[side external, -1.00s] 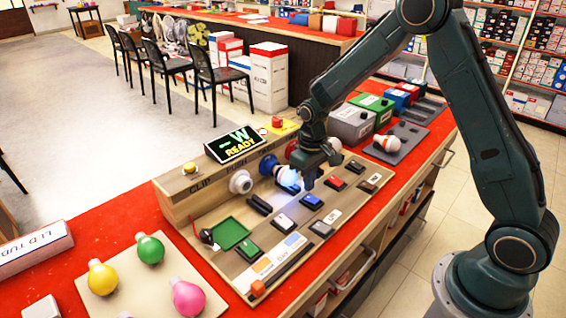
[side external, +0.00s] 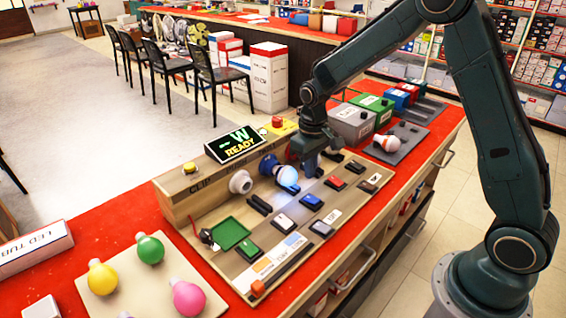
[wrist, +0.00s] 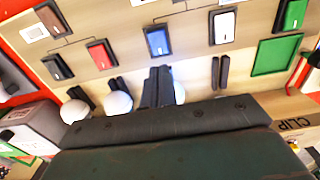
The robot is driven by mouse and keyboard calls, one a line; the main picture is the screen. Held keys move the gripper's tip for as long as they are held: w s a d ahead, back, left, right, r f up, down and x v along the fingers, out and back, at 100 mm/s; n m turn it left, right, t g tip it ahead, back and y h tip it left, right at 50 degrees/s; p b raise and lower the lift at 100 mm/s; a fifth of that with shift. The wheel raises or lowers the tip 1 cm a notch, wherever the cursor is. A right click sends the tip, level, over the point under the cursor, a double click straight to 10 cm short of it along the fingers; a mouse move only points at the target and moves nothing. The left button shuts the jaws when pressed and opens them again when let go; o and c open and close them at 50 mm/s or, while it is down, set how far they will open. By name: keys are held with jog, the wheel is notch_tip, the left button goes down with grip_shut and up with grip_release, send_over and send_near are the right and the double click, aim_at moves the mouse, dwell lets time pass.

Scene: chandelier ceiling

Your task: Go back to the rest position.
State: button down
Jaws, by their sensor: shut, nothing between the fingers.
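My gripper (side external: 311,168) is shut and empty above the back part of the wooden test board (side external: 352,207). In the wrist view its closed fingers (wrist: 158,86) point toward the board, over the row of bulbs and near a blue switch (wrist: 157,41). A lit bluish-white bulb (side external: 287,176) sits in a blue socket just left of my gripper, and the fingers partly hide it in the wrist view. My gripper appears apart from the board and the bulb. A red socket behind it is mostly hidden.
A display reading "W READY" (side external: 235,145) stands at the back of the board. Yellow, green and pink bulbs (side external: 187,298) lie on a pale tray at the front left. Grey and green boxes (side external: 375,108) and a bulb on a grey plate (side external: 387,143) are to the right.

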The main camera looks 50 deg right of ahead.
jog(key=s+a+r+t, duration=0.2)
jog(key=s+r, duration=0.7)
jog(key=r, duration=0.5)
jog(key=s+r+t, duration=0.1)
jog(key=s+r, duration=0.1)
jog(key=s, duration=0.6)
jog(key=s+a+r+t, duration=0.1)
jog(key=s+r+t, duration=0.1)
jog(key=s, duration=0.7)
jog(key=shift+a+r+t, duration=0.25)
jog(key=shift+r+t, duration=0.05)
jog(key=shift+r, duration=0.55)
